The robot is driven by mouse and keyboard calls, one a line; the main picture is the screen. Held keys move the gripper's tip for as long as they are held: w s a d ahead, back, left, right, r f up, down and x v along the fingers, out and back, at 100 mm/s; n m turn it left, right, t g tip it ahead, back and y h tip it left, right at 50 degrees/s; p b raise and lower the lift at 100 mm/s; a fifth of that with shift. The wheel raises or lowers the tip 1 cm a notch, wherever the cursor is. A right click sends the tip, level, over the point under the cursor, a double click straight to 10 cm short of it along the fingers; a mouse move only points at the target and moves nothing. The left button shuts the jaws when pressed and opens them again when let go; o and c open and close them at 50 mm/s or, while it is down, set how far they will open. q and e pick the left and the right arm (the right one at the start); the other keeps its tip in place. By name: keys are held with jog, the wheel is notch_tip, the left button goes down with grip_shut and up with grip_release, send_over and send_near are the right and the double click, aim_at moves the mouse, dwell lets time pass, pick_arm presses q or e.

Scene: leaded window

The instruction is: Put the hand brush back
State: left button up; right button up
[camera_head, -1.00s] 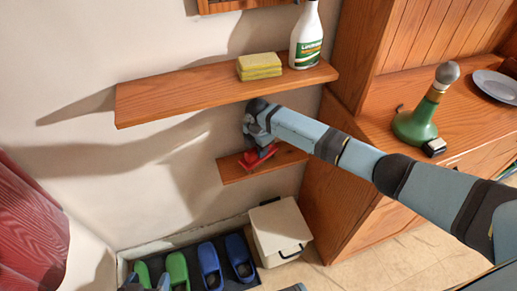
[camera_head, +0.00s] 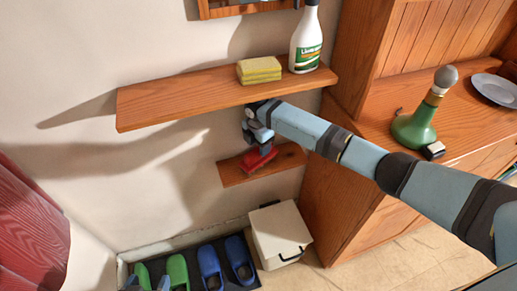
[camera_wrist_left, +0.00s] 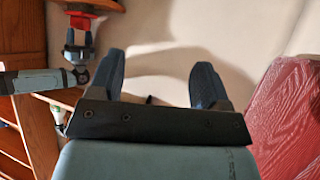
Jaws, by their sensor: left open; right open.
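The hand brush (camera_head: 258,161) is red and lies on the small lower wooden shelf (camera_head: 232,176) in the head view. My right gripper (camera_head: 262,147) is right above it, open, with its fingers at the brush's upper part; I cannot tell whether they touch it. The left wrist view also shows the red brush (camera_wrist_left: 81,22) by the right gripper. My left gripper (camera_wrist_left: 158,82) is open and empty in its wrist view. Only its tip (camera_head: 147,285) shows at the bottom left of the head view.
The upper shelf (camera_head: 190,94) runs just above my right gripper, holding a yellow sponge (camera_head: 259,70) and a white spray bottle (camera_head: 306,40). A white bin (camera_head: 280,232) and blue and green slippers (camera_head: 210,264) stand below. A wooden cabinet (camera_head: 345,185) stands to the right.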

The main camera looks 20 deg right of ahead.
notch_tip(320, 180, up, 4)
jog(key=shift+f, duration=0.1)
jog(key=shift+s+a, duration=0.25)
jog(key=s+a+f+m+t+y, duration=0.1)
jog(key=s+a+m+t+y, duration=0.5)
jog(key=s+a, duration=0.8)
jog(key=s+d+f+m+t+h, duration=0.1)
jog(key=s+d+m+t, duration=0.1)
jog(key=s+d+m, duration=0.4)
jog(key=s+d+f+m+t+h, duration=0.1)
jog(key=s+d+f+m+t, duration=0.1)
jog(key=s+d+m, duration=0.5)
jog(key=s+m+t, duration=0.1)
jog(key=s, duration=0.5)
jog(key=shift+d, duration=0.25)
